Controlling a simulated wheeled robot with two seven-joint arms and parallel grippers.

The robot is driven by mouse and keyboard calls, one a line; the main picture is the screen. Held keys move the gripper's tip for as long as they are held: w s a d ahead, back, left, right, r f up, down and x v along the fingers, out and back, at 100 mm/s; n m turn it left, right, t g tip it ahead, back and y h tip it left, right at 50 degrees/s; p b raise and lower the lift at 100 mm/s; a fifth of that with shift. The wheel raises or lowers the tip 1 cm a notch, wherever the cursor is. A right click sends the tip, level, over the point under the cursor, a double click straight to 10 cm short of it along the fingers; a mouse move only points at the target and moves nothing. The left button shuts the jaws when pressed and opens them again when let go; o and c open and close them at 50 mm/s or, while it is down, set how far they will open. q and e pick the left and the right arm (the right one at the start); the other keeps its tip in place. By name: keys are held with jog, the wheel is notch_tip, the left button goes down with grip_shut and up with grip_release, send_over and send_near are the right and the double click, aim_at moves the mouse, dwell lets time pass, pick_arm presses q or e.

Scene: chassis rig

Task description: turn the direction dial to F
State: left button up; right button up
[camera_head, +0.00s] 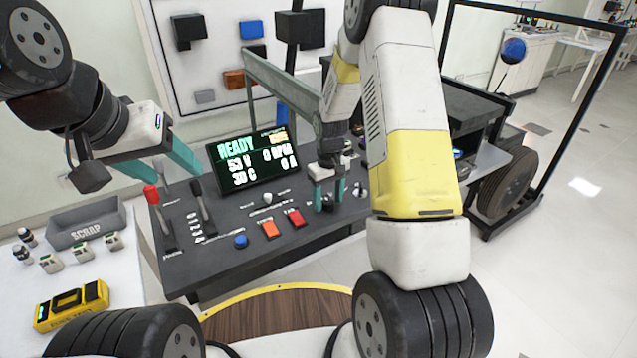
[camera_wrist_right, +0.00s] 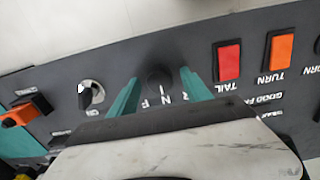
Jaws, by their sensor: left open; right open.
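The direction dial is a black round knob on the dark console; in the right wrist view the dial (camera_wrist_right: 160,78) shows between my finger pads, with the letters N and F printed beside it. In the head view the dial (camera_head: 327,204) is partly hidden by my right gripper (camera_head: 329,194). My right gripper is open, with one teal finger on each side of the dial; I cannot tell whether they touch it. The dial's pointer is not clear. My left gripper (camera_head: 160,162) is open and empty above the left end of the console, near the levers.
The console (camera_head: 250,211) carries a red-knobbed lever (camera_head: 154,200), a black lever (camera_head: 200,207), a READY display (camera_head: 253,160), and orange (camera_head: 270,230) and red (camera_head: 296,217) switches. In the right wrist view a silver-rimmed knob (camera_wrist_right: 90,93) sits left of the dial. A scrap tray (camera_head: 86,226) stands left.

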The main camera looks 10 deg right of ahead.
grip_shut()
dwell(0.4)
jog(key=m, duration=0.4)
jog(key=shift+m, duration=0.3)
jog(key=m, duration=0.4)
jog(key=shift+m, duration=0.3)
grip_release()
